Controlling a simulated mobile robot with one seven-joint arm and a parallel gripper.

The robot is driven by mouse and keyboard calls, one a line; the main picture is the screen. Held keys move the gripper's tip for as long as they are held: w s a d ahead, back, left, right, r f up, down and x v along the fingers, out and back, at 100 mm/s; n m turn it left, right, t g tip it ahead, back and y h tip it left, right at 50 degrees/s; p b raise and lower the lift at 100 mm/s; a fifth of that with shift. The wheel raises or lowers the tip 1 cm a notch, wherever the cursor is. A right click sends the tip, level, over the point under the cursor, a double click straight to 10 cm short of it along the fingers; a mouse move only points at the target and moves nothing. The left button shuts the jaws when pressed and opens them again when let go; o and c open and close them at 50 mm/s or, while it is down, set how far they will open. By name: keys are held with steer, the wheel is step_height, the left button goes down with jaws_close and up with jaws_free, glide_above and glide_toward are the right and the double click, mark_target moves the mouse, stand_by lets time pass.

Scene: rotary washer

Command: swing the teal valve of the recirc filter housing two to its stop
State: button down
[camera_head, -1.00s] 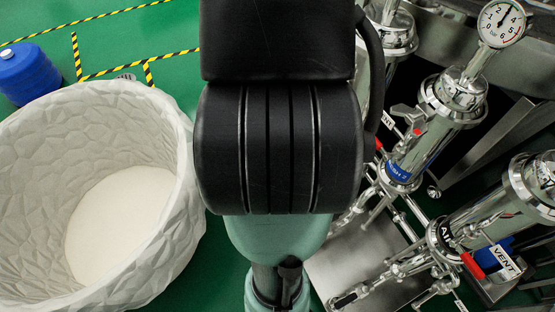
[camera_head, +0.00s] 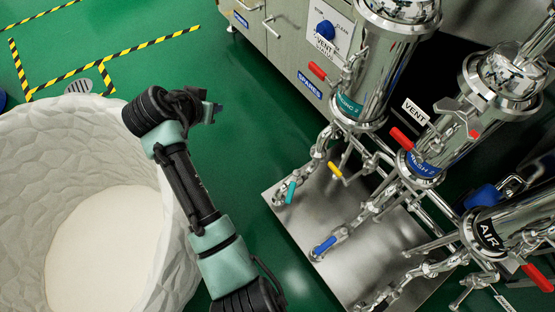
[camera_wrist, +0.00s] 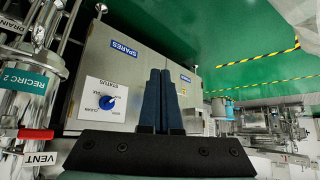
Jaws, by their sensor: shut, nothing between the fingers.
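The recirc filter housing two (camera_head: 385,60) is a shiny steel cylinder with a teal label (camera_head: 349,105), right of centre in the head view. In the wrist view its teal "RECIRC 2" label (camera_wrist: 24,81) shows at the left. The teal valve handle (camera_head: 291,191) sits on the pipe below the housing, over the steel skid. It is not seen in the wrist view. My gripper (camera_head: 214,111) is above the floor, up and left of the teal handle and well apart from it. In the wrist view its dark fingers (camera_wrist: 161,98) are together and empty.
Yellow (camera_head: 335,171) and blue (camera_head: 324,245) handles sit near the teal one, with red vent handles (camera_head: 317,71) higher up. A grey cabinet (camera_head: 283,40) stands behind. A large white tub (camera_head: 180,235) is at left. Green floor lies clear between tub and skid.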

steer(key=s+d+f+g+h+b, duration=0.1)
steer(key=s+f+g+h, duration=0.15)
steer(key=f, duration=0.35)
steer(key=s+d+f+g+h, duration=0.1)
steer(key=s+f, duration=0.3)
steer(key=f, duration=0.2)
steer(key=m+g+h+b, duration=0.1)
steer(key=g+b, duration=0.1)
steer(key=b, duration=0.6)
glide_toward(292, 188)
step_height(292, 188, down, 7)
steer(key=d, duration=0.1)
steer(key=shift+w+d, duration=0.15)
steer(key=shift+w, duration=0.05)
steer(key=shift+r+t, duration=0.15)
steer(key=shift+t, duration=0.1)
steer(key=shift+p, duration=0.4)
steer(key=shift+s+d+p, duration=0.2)
steer(key=shift+p, duration=0.3)
